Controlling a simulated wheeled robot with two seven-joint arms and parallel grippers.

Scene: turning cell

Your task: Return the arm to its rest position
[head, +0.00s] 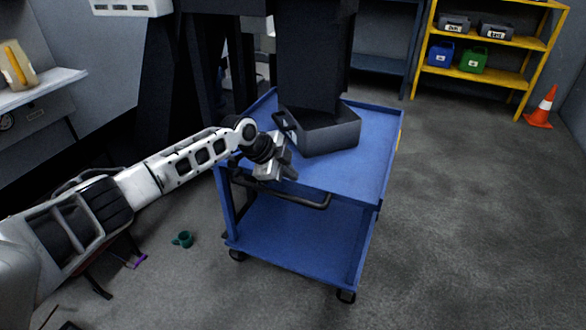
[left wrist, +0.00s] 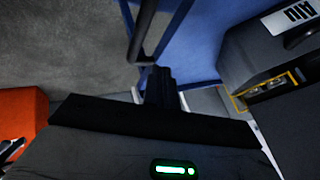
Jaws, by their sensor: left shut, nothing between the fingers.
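My left arm comes in from the left in the head view. Its gripper (head: 283,168) is over the near left edge of the blue cart (head: 365,172), beside the cart's dark handle. The fingers are shut and empty; they also show in the left wrist view (left wrist: 160,88). A dark grey bin (head: 335,138) stands on the cart's top, just beyond the gripper. In the left wrist view the bin (left wrist: 270,60) is at the right, with a white label reading ALU, apart from the fingers. My right gripper is not in view.
A green cup (head: 183,239) lies on the floor left of the cart. A yellow shelf (head: 477,76) with a blue bin (head: 440,55), a green bin (head: 473,61) and dark bins stands at the back right. An orange cone (head: 541,108) is beside it. Floor right of the cart is clear.

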